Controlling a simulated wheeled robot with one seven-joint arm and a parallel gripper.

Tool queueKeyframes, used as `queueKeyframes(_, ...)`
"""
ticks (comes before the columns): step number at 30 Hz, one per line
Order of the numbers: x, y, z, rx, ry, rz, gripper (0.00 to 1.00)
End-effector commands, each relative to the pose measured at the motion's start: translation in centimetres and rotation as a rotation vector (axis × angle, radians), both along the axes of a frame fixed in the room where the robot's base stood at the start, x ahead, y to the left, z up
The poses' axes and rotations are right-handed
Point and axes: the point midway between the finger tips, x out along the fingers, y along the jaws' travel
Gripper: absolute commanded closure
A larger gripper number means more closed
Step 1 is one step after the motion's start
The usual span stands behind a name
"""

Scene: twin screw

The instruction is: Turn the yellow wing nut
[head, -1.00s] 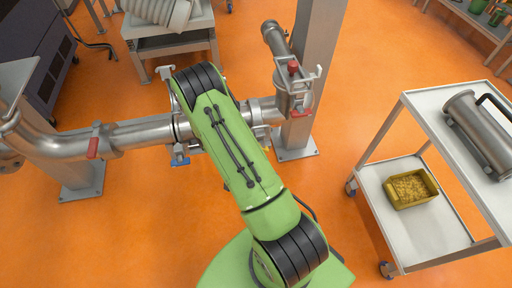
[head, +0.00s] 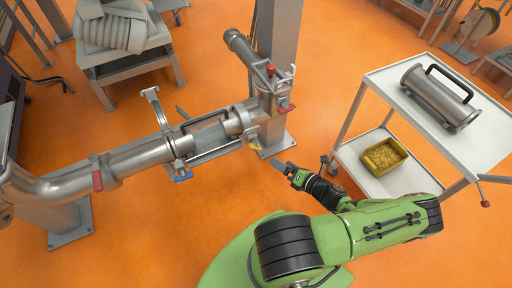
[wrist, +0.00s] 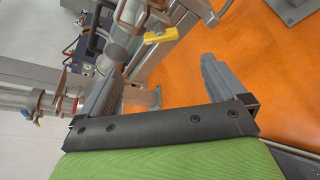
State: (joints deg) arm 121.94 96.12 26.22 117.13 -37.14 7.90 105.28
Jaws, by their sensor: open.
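The yellow wing nut (head: 254,147) is on the lower side of the clamp at the right end of the pipe section, near the post. In the wrist view the wing nut (wrist: 161,36) shows as a yellow bar above and between my fingers. My gripper (head: 285,168) is open and empty, to the right of and a little below the wing nut in the head view, apart from it. In the wrist view my gripper (wrist: 160,82) has its two grey fingers spread wide, with nothing between the tips.
A blue wing nut (head: 182,177) sits at the left clamp, beside an open bracket (head: 155,108). A white cart (head: 490,150) with a metal canister (head: 440,96) and a yellow bin (head: 384,156) stands right. Orange floor is clear in front.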

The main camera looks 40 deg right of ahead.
Motion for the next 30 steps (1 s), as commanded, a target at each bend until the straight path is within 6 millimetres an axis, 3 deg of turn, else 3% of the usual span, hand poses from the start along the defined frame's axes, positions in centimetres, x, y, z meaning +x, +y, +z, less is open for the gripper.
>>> queueKeyframes(18,13.2,0.3,-3.9,-0.004,0.003,0.009,0.02)
queueKeyframes(23,14.8,0.3,-4.3,-0.002,0.004,0.008,0.02)
queueKeyframes(30,15.0,0.2,-4.2,-0.003,0.005,0.007,0.02)
